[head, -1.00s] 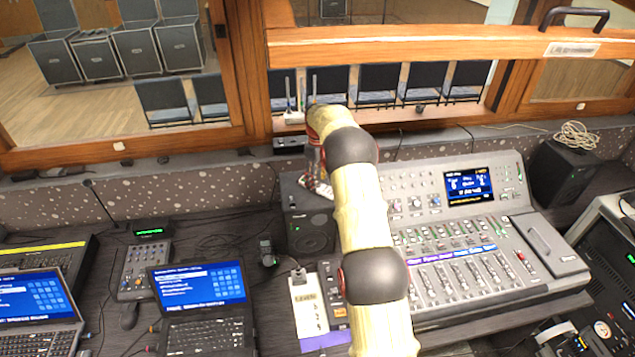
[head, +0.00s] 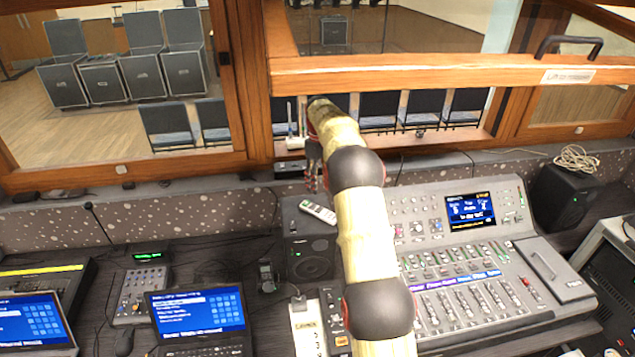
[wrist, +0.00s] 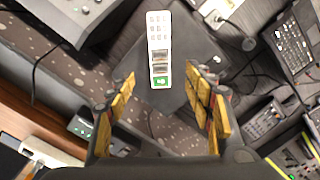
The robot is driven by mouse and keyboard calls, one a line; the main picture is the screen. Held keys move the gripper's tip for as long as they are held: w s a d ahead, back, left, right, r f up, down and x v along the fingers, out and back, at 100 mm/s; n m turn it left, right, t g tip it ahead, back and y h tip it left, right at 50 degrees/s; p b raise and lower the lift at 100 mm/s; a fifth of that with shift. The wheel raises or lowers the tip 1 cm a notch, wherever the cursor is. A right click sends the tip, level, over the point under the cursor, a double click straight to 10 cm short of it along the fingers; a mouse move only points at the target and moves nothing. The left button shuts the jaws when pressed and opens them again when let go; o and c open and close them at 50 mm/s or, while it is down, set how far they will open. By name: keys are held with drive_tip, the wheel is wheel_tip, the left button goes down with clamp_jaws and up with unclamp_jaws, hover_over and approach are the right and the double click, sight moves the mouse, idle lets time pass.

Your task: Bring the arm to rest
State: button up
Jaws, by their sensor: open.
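My arm reaches up over the right half of the desk in the head view, and my gripper (head: 312,180) hangs at its far end, above the back of the black speaker (head: 312,257). In the wrist view my gripper (wrist: 160,110) is open, its yellow-padded fingers wide apart with nothing between them. A white remote (head: 318,212) lies on top of the speaker, below the gripper. It also shows in the wrist view (wrist: 159,45), beyond the fingertips and clear of them.
A mixing console (head: 470,270) with a lit screen stands right of the speaker. A laptop (head: 200,315) and a small controller (head: 142,292) stand to the left. A wooden window frame (head: 430,75) rises behind the gripper, and a white router (head: 294,142) stands on its sill.

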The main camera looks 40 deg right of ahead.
idle(0.3)
drive_tip(key=s+a+f+m, duration=0.2)
drive_tip(key=s+f+m, duration=0.15)
drive_tip(key=f, duration=0.25)
drive_tip(key=s+a+r+m+b, duration=0.1)
drive_tip(key=s+a+r+b, duration=0.25)
drive_tip(key=s+a, duration=0.55)
drive_tip(key=s+a+r+m+b, duration=0.2)
drive_tip(key=s+a+r, duration=0.2)
drive_tip(key=s+a, duration=0.5)
drive_tip(key=s+a+n+t+b, duration=0.1)
drive_tip(key=s+a+b, duration=0.4)
drive_tip(key=s, duration=0.6)
drive_tip(key=s+a+f+n+t+b, duration=0.1)
drive_tip(key=s+a+t+b, duration=0.3)
drive_tip(key=s+a, duration=0.6)
drive_tip(key=shift+s+a+f+n+t+b, duration=0.15)
drive_tip(key=shift+s+f+n+t+b, duration=0.15)
drive_tip(key=shift+s+b, duration=0.2)
